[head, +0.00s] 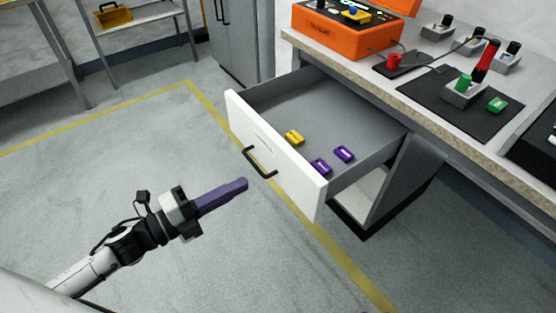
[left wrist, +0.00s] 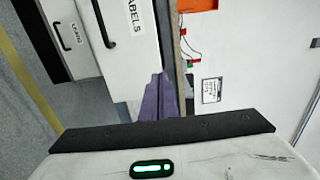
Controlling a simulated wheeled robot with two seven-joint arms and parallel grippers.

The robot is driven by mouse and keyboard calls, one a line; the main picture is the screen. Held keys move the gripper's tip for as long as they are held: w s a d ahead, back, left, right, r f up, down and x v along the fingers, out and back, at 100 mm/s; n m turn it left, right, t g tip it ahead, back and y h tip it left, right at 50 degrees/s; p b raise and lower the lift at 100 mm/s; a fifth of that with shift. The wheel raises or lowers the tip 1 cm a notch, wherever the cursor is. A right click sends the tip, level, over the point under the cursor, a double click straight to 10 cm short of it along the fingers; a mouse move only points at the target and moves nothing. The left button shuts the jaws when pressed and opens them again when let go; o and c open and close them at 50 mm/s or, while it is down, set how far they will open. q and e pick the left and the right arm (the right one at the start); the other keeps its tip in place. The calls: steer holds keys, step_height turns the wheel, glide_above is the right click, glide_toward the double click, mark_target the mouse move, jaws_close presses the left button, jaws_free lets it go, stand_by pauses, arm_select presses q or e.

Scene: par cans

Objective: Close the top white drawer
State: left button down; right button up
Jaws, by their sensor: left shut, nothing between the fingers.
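The top white drawer (head: 272,150) is pulled far out from under the workbench in the head view. Its white front has a black bar handle (head: 259,163). Inside lie a yellow block (head: 294,138) and two purple blocks (head: 321,167), (head: 344,154). My left gripper (head: 243,184) is shut and empty, its purple fingers pointing right, in front of the drawer front and just below the handle in the picture; they look apart from it. The fingers also show in the left wrist view (left wrist: 160,98), with a white labelled front (left wrist: 122,40) beyond them. My right gripper is not in view.
The workbench top (head: 370,80) carries an orange case (head: 345,30), a dark mat (head: 460,105) and several small parts. Grey cabinets (head: 240,40) and a shelf with a yellow bin (head: 113,15) stand behind. The floor left of the drawer is clear.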

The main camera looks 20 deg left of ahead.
mark_target(290, 158)
arm_select(q)
steer(key=x, duration=1.1)
steer(key=shift+w+d+b, duration=0.2)
steer(key=shift+w+b, duration=0.05)
steer(key=shift+b, duration=0.1)
